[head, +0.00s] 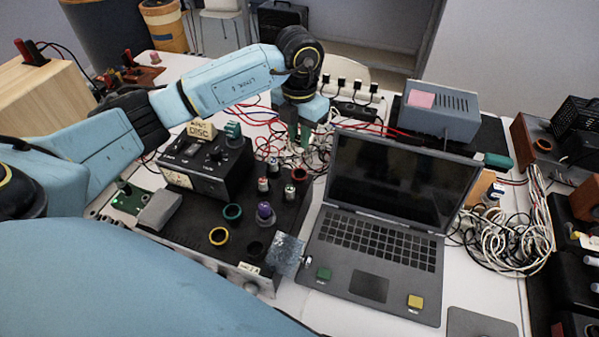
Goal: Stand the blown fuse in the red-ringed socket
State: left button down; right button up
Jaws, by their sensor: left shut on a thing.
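My left gripper (299,134) points down behind the black panel, left of the laptop. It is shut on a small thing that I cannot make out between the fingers. A red-ringed socket (299,174) sits at the panel's back right edge, below and close to the gripper in the picture. I cannot tell which fuse is blown. My right gripper is out of view.
An open laptop (385,215) is close on the right. Loose cables lie behind.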

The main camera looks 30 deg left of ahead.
pick_arm(q)
notch_tip(320, 180, down, 9)
jog(key=shift+f, duration=0.1)
dwell(0.3)
jog(key=shift+f, duration=0.4)
jog(key=c, duration=1.3)
grip_release()
jog(key=shift+r, duration=0.1)
jog(key=shift+r, duration=0.1)
jog(key=shift+r, duration=0.35)
notch_tip(320, 180, up, 12)
jog(key=shift+f, duration=0.1)
